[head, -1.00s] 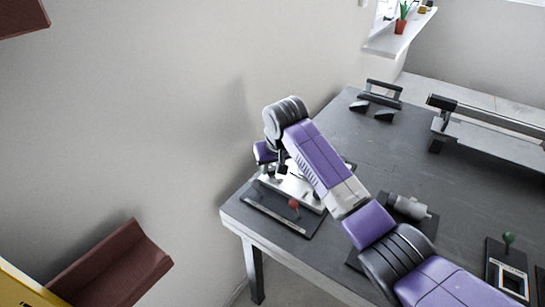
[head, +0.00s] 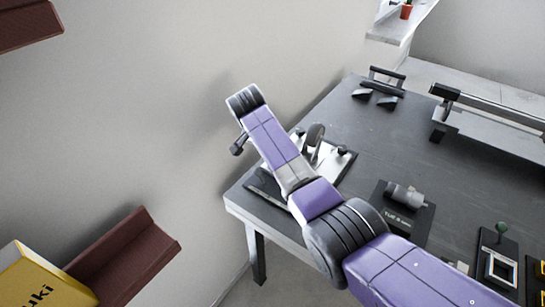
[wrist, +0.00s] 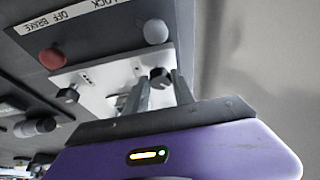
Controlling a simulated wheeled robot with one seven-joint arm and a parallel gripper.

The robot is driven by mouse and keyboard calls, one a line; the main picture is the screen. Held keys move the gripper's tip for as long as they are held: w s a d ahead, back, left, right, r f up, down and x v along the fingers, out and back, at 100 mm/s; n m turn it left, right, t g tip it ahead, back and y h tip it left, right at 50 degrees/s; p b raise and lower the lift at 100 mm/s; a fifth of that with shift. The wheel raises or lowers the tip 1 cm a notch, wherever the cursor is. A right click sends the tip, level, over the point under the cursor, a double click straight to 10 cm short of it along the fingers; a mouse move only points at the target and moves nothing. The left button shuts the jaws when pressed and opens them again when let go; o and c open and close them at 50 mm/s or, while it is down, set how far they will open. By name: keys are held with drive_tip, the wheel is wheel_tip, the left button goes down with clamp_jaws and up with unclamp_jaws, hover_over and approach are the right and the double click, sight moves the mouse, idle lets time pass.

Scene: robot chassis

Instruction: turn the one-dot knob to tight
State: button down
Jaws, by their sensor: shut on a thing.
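A white plate (head: 326,170) on the table's left end carries small black knobs; it also shows in the wrist view (wrist: 98,75). My gripper (wrist: 158,92) has its two grey fingers on either side of one black knob (wrist: 160,76), shut on it at the plate's edge. Another black knob (wrist: 67,95) is at the plate's opposite side. In the head view my arm hides the gripper; a knob (head: 342,150) shows at the plate's right.
A red ball (wrist: 52,58) and a grey ball (wrist: 156,31) stand beside the plate, near labels reading OFF BRAKE and LOCK. A grey disc (head: 316,135) rises from the plate. A motor-like cylinder (head: 405,195) is to the right. The wall is close behind.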

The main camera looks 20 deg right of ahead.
drive_tip(key=shift+w+m+g+b, duration=0.1)
drive_tip(key=shift+m+g+b, duration=0.2)
drive_tip(key=shift+m+b, duration=0.35)
drive_tip(key=shift+m, duration=0.35)
drive_tip(key=c, duration=1.1)
unclamp_jaws()
drive_tip(key=shift+o, duration=0.2)
drive_tip(key=v, duration=0.8)
drive_tip(key=shift+f, duration=0.15)
